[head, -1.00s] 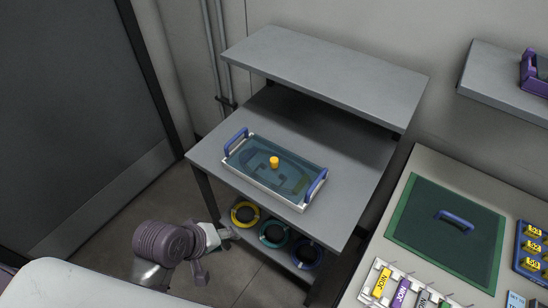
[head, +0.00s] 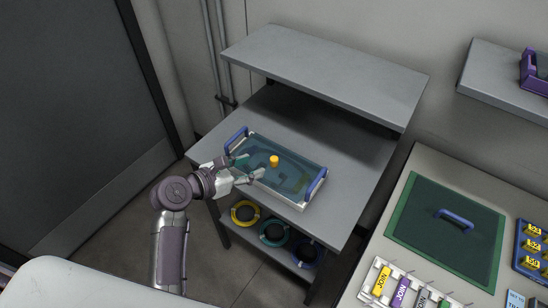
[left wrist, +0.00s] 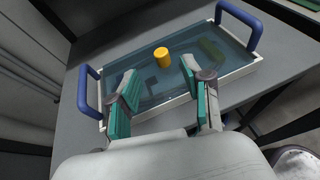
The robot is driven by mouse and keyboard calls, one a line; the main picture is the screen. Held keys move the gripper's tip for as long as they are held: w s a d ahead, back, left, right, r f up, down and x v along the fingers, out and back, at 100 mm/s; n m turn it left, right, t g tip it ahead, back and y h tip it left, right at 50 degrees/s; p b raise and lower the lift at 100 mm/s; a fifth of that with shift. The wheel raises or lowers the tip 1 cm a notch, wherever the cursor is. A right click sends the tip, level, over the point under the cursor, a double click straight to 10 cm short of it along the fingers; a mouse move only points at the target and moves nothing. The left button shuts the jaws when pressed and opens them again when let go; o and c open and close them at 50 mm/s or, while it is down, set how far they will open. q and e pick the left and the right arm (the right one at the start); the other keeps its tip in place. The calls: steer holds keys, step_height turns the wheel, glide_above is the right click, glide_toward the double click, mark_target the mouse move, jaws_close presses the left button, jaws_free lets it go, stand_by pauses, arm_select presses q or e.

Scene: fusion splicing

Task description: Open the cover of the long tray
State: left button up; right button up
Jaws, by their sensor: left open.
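The long tray (head: 276,200) sits on the grey table, with a white frame and a blue handle at each end. Its cover (head: 294,173) is a clear bluish sheet with a yellow knob (head: 274,161) standing near its middle, and it lies closed on the tray. Dim shapes show through it. My left gripper (head: 249,165) is open and empty at the tray's near left side, fingers pointing toward the knob. In the left wrist view the knob (left wrist: 162,57) shows beyond and between the two teal-padded fingertips (left wrist: 160,78), apart from them. My right gripper is not in view.
A raised grey shelf (head: 325,75) stands behind the tray. Yellow, teal and blue coils (head: 273,234) lie on a lower shelf. The table right of the tray is clear.

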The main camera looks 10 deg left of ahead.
mark_target(273, 158)
arm_select(q)
steer(key=x, duration=0.9)
steer(key=shift+w+d+f, duration=0.1)
steer(key=shift+d+f, duration=0.05)
jaws_close()
